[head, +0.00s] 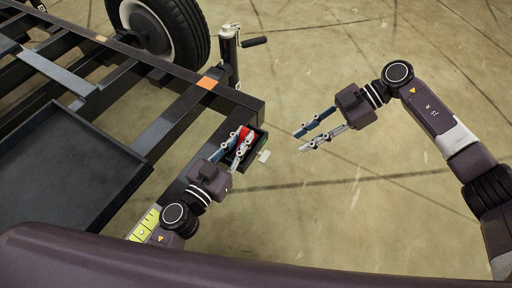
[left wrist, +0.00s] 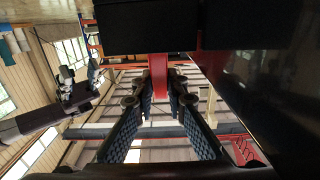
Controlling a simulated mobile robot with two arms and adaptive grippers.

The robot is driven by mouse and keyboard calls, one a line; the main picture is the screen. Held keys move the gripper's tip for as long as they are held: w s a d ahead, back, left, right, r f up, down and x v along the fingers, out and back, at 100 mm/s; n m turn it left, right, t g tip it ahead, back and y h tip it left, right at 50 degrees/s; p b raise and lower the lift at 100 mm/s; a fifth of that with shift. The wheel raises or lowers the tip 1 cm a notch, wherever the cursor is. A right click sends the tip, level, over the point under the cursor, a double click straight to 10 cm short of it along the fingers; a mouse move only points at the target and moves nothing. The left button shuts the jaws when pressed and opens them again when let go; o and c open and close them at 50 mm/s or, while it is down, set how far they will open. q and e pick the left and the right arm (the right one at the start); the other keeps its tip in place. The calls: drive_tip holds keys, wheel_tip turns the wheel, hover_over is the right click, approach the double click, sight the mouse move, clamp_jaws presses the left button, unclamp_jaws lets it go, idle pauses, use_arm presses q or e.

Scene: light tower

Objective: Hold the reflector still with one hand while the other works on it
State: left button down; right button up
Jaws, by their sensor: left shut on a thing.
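The red reflector (head: 244,135) sits in a small black box-like holder (head: 262,143) at the corner of the dark trailer frame. My left gripper (head: 241,139) is at the reflector, with its fingers shut on it. In the left wrist view the red reflector (left wrist: 158,82) shows as an upright bar between the two ridged fingers of my left gripper (left wrist: 158,92). The fingers hide part of the reflector in the head view. My right gripper (head: 300,141) is open and empty, out to the right of the frame corner, above the floor and apart from the reflector.
The trailer frame (head: 190,79) with a black tray (head: 65,165) fills the left. A jack with a crank handle (head: 230,50) stands near its corner, and a wheel (head: 165,30) is behind. A small pale tab (head: 264,156) juts beside the holder. The floor (head: 340,220) on the right is clear.

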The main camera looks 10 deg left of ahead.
drive_tip(key=s+a+n+y, duration=0.4)
drive_tip(key=s+a, duration=0.1)
drive_tip(key=a, duration=0.4)
drive_tip(key=t+h, duration=0.1)
drive_tip(key=t, duration=1.6)
approach(263, 156)
drive_tip(key=x, duration=0.8)
drive_tip(key=shift+w+d, duration=0.15)
drive_tip(key=shift+f, duration=0.15)
drive_tip(key=shift+c, duration=0.7)
clamp_jaws()
